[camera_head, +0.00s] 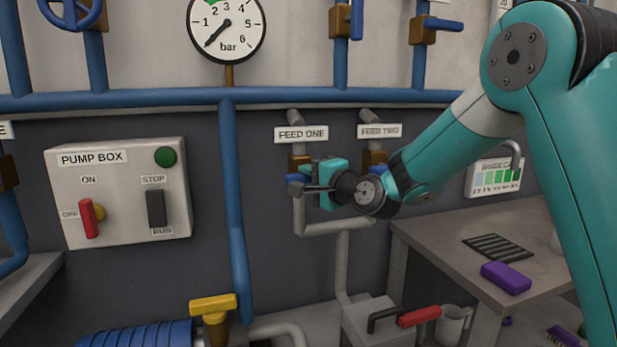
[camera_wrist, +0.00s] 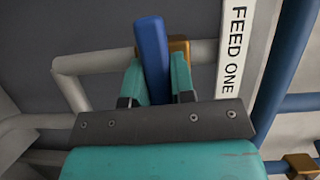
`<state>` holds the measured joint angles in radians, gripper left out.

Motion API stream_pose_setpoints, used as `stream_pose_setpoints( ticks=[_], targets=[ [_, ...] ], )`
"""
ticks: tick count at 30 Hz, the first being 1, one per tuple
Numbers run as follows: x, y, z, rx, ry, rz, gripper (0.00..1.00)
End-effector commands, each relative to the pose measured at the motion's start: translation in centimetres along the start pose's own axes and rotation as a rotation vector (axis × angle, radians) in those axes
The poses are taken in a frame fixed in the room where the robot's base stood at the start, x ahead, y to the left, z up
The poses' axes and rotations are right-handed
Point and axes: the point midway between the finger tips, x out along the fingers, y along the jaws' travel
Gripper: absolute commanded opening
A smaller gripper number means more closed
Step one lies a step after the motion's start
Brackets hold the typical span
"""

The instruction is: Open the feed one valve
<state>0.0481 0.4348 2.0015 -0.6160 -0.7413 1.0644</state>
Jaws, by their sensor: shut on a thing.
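The feed one valve has a blue lever handle (camera_wrist: 152,55) on a brass body (camera_wrist: 180,48), under the white FEED ONE label (camera_head: 301,134). The label also shows in the wrist view (camera_wrist: 238,50). My gripper (camera_head: 304,188) is at this valve, and in the wrist view its two fingers (camera_wrist: 159,88) are shut on the blue lever, one on each side. In the head view my gripper hides most of the lever and part of the brass body (camera_head: 299,163).
The feed two valve's brass body (camera_head: 374,160) is close on the right, partly behind my arm. A pump box (camera_head: 120,220) is on the wall at left, past a blue vertical pipe (camera_head: 233,210). A table (camera_head: 440,232) with a purple block (camera_head: 506,277) stands at right.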

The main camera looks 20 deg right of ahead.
Motion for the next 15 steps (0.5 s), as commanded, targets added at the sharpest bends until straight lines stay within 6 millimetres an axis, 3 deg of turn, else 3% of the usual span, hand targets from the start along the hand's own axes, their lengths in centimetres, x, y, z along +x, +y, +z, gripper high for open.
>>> stream_pose_setpoints(
  ticks=[15],
  targets=[
    [-0.03, -0.14, 0.01, -0.385, 0.0, 0.16, 0.0]
  ],
)
